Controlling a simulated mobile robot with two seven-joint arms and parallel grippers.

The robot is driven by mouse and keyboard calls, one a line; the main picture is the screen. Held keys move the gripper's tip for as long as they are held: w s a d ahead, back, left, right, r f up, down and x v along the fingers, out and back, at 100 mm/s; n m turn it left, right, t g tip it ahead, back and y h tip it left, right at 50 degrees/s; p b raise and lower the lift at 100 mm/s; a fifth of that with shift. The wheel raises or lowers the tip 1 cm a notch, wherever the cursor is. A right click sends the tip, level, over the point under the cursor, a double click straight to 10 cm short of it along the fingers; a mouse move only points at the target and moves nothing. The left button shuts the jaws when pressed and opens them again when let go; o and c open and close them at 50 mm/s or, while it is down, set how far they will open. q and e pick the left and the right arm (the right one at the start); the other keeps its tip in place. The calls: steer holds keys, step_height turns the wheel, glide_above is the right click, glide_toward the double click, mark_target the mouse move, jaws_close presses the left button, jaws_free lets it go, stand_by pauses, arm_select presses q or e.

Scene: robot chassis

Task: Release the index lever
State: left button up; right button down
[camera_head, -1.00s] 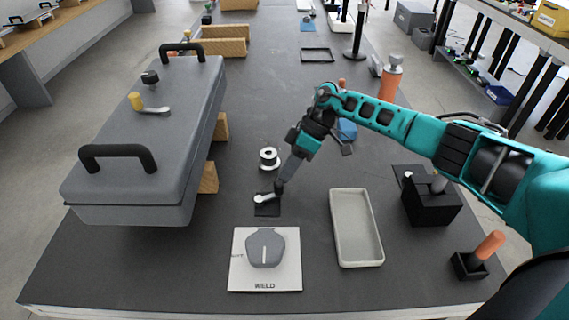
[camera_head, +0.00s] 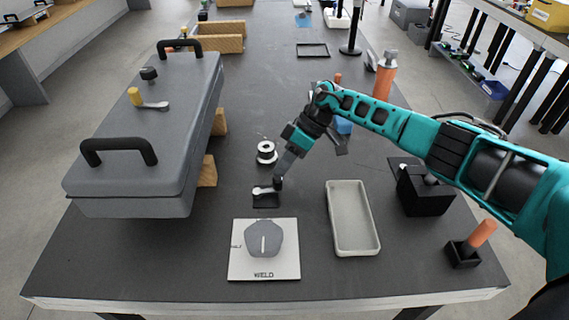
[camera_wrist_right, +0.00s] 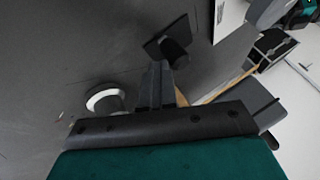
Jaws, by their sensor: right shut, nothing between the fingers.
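Two small levers are in the head view, and I cannot tell which one is named the index lever. One is a pale metal lever (camera_head: 263,190) on a small black plate (camera_head: 266,203) on the bench. My right gripper (camera_head: 278,182) is shut and empty, pointing down at the right end of the bench lever; contact cannot be told. In the right wrist view its fingers (camera_wrist_right: 161,85) are together, close to a dark knob on a black plate (camera_wrist_right: 165,38). My left gripper is out of view.
A white spool (camera_head: 266,152) stands just behind the bench lever. A WELD plate (camera_head: 264,272) with a grey pentagonal part (camera_head: 264,240) lies in front. A pale tray (camera_head: 353,220) is right of it. A black box (camera_head: 425,190) and an orange-handled holder (camera_head: 470,245) stand farther right.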

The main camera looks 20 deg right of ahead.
steer(key=shift+a, duration=0.25)
steer(key=shift+d+r, duration=0.15)
steer(key=shift+r, duration=0.15)
steer(key=v, duration=1.2)
steer(key=shift+d+p, duration=0.3)
